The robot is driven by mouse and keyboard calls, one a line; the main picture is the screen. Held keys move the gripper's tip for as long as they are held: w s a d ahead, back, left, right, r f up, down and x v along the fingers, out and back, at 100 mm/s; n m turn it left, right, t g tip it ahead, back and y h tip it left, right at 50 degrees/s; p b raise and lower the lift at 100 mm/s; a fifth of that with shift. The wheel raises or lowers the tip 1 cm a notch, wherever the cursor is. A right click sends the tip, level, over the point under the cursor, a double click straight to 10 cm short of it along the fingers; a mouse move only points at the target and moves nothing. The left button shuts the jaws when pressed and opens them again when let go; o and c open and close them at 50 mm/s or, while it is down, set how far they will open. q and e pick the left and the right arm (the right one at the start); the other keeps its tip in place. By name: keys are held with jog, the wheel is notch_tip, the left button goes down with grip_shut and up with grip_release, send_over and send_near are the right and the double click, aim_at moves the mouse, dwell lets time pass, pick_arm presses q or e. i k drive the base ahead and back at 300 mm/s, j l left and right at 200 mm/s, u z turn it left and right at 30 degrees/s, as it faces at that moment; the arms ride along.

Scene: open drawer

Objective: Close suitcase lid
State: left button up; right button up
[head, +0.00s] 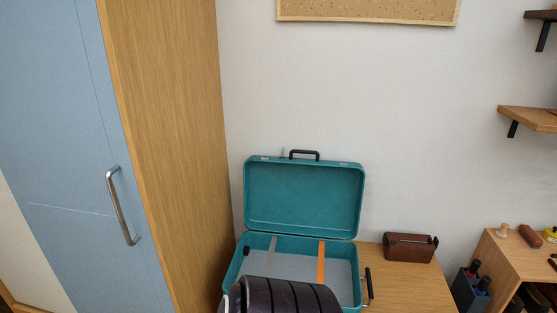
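A teal suitcase stands open on a wooden surface at the lower middle of the head view. Its lid (304,198) stands upright, leaning near the white wall, with a black handle (304,153) on its top edge. The base (240,262) lies flat with a grey lining, a grey strap (271,246) and an orange strap (321,262). A dark ribbed shape (285,295) covers the front of the base; I cannot tell what it is. A thin dark upright piece (369,284) is at the base's right side. Neither gripper can be made out.
A wooden cabinet (175,150) with a blue door (60,130) stands close on the left. A brown box (410,247) sits on the wooden surface (410,285) to the right. Bottles (474,276) stand farther right. A corkboard (365,10) and shelves (530,118) are above.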

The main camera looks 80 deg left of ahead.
aim_at(318, 197)
jog(key=u, duration=2.55)
